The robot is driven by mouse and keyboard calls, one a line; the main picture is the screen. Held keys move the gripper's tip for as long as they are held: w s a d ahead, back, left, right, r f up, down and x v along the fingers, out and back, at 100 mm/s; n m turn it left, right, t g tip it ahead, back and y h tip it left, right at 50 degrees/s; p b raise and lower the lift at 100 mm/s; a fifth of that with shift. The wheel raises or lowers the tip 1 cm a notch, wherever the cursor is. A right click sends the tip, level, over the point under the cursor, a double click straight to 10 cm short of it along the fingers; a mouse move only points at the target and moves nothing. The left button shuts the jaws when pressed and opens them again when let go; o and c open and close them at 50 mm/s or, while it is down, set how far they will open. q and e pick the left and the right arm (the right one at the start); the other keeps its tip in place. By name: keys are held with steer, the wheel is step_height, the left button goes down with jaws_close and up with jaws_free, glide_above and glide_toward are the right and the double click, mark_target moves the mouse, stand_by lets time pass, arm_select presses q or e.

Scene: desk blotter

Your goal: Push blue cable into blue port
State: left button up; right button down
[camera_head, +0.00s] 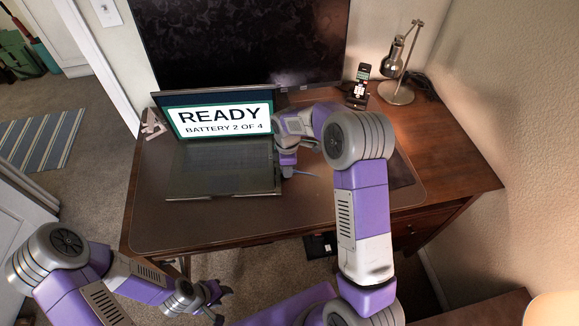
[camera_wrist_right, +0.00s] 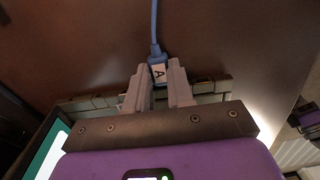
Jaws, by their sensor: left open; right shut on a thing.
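The blue cable (camera_wrist_right: 154,28) runs up from its plug (camera_wrist_right: 158,73), which has a white label with a black "A". My right gripper (camera_wrist_right: 160,84) is shut on this plug. In the head view my right gripper (camera_head: 286,170) is at the right side of the open laptop (camera_head: 220,182), and a short piece of the cable (camera_head: 304,174) shows there. The laptop's edge (camera_wrist_right: 98,103) lies behind the fingers in the wrist view. I cannot make out the blue port or whether the plug is in it. My left gripper (camera_head: 212,296) is open and empty, low in front of the desk.
The laptop screen (camera_head: 224,119) reads "READY BATTERY 2 OF 4". A large monitor (camera_head: 240,40) stands behind it. A lamp (camera_head: 397,92) and a phone on a stand (camera_head: 359,84) are at the back right. The blotter's front (camera_head: 240,222) is clear.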

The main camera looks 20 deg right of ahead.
steer(key=shift+a, duration=0.2)
steer(key=c, duration=0.9)
jaws_free()
steer(key=shift+r, duration=0.1)
step_height(320, 180, up, 7)
steer(key=shift+r+p, duration=0.2)
steer(key=shift+p, duration=0.9)
